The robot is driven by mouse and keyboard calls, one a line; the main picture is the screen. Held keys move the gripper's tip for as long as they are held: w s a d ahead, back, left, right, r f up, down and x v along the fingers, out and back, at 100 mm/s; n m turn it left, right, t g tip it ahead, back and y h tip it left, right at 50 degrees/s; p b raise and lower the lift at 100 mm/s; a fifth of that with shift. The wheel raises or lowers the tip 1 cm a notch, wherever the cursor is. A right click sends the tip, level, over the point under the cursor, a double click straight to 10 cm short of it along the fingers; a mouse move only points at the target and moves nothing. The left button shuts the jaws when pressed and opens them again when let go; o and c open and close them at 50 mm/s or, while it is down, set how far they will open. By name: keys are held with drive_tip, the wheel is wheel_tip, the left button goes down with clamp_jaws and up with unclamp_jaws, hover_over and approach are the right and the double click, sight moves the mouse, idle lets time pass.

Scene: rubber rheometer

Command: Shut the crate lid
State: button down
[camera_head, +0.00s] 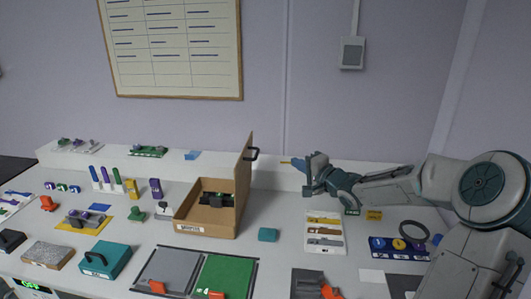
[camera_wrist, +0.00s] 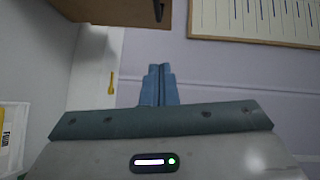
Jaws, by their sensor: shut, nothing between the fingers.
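The crate (camera_head: 206,222) is a brown open-topped box with a white label on its front, standing on the table left of my gripper. Its lid (camera_head: 244,172) stands up almost vertical along the crate's right side, with a dark handle (camera_head: 252,154) on its right face. A dark object lies inside the crate. My gripper (camera_head: 297,164) is shut and empty, to the right of the lid and apart from it, at about the handle's height. In the wrist view my gripper's blue fingers (camera_wrist: 160,85) are together, and part of the brown lid (camera_wrist: 120,12) shows at the top.
A white tray (camera_head: 324,234) with several tools lies below my gripper. Grey and green panels (camera_head: 228,272) lie in front of the crate. A raised white ledge (camera_head: 215,164) runs behind it.

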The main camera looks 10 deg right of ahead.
drive_tip(key=w+a+f, duration=0.1)
drive_tip(key=w+a, duration=0.7)
drive_tip(key=w, duration=0.1)
drive_tip(key=shift+w+a+f, duration=0.15)
drive_tip(key=shift+w+f, duration=0.05)
drive_tip(key=shift+f, duration=0.05)
